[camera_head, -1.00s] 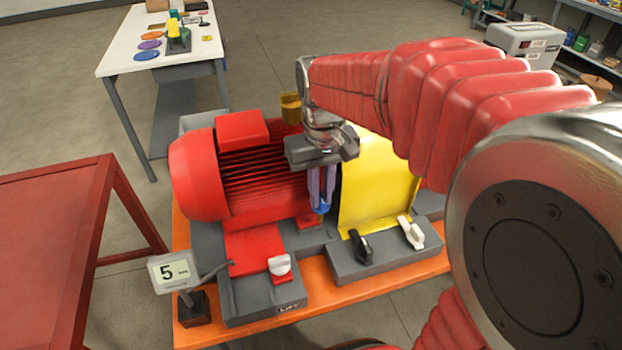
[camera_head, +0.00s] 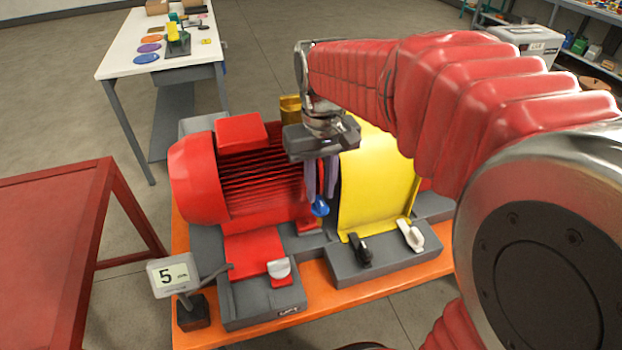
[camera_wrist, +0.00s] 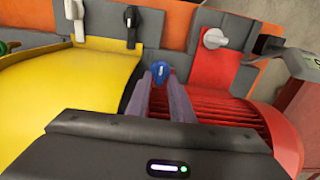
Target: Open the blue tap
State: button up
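The blue tap (camera_head: 320,206) sits on the grey base between the red motor and the yellow cover. It also shows in the wrist view (camera_wrist: 162,73), just beyond my fingertips. My gripper (camera_head: 321,198) points down directly above it, with its two purple-grey fingers apart. In the wrist view my gripper (camera_wrist: 164,84) has a gap between the fingers, and the tap's blue handle shows at the end of this gap. Nothing is held. The tap's lower part is hidden, and whether its handle has been turned is unclear.
A black tap (camera_head: 360,248) and a white tap (camera_head: 411,236) stand on the grey block at right. Another white tap (camera_head: 279,268) is at front left. The yellow cover (camera_head: 375,190) and red motor (camera_head: 205,180) flank my gripper closely. A display (camera_head: 173,274) reads 5.

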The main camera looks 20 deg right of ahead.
notch_tip(320, 180, up, 11)
dwell(0.4)
jog(key=shift+w, duration=0.1)
jog(key=t, duration=0.2)
send_over(320, 204)
notch_tip(320, 204, down, 6)
jog(key=shift+r, duration=0.15)
jog(key=s+a+f+t, duration=0.1)
jog(key=s+f+t, duration=0.2)
jog(key=s, duration=0.8)
jog(key=shift+s+f+t, duration=0.25)
jog(key=shift+f+t, duration=0.05)
jog(key=shift+f, duration=0.35)
